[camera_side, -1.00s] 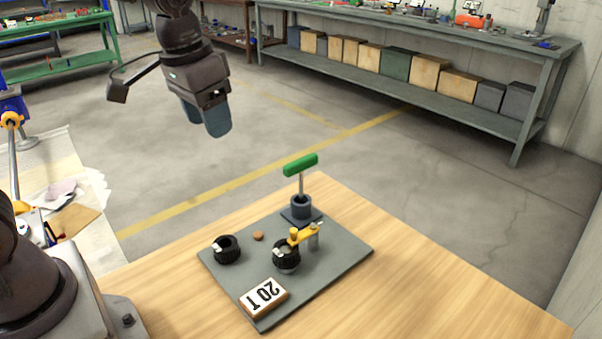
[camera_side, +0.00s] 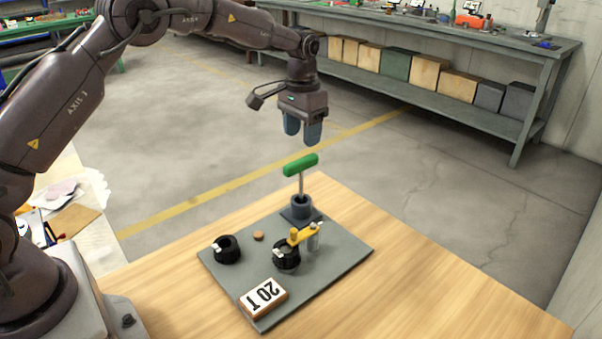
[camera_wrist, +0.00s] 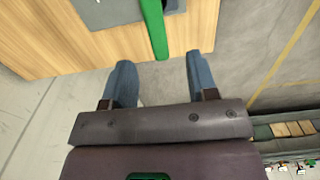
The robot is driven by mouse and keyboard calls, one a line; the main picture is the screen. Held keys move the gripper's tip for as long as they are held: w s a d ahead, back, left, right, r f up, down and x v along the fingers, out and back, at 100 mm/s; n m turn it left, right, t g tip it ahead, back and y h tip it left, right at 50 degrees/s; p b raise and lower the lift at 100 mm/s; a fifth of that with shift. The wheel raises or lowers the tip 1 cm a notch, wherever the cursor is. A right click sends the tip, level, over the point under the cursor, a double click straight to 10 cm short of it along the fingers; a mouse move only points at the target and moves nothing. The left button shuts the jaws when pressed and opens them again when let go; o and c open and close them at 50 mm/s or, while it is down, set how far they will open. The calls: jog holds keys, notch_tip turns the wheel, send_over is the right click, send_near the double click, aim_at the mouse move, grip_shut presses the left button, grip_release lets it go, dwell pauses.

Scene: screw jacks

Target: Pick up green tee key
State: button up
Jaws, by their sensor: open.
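The green tee key (camera_side: 300,166) stands upright, its grey shaft in a dark socket holder (camera_side: 301,208) at the back corner of the grey plate. My gripper (camera_side: 303,138) is open and empty, pointing down just above the green handle in the side view. In the wrist view the green handle (camera_wrist: 154,28) reaches in from the top, and its near end lies between the lines of my two blue fingers (camera_wrist: 158,72), slightly beyond their tips. The handle is apart from both fingers. The shaft is hidden in the wrist view.
The table's right side is clear.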

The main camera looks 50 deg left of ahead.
aim_at(301, 172)
notch_tip(301, 172, down, 5)
jog(key=shift+r, duration=0.2)
jog(key=shift+s+d+f, duration=0.1)
jog(key=shift+s+f, duration=0.05)
jog(key=shift+f, duration=1.15)
jog(key=shift+s+d+f, duration=0.1)
jog(key=shift+f, duration=1.2)
grip_shut()
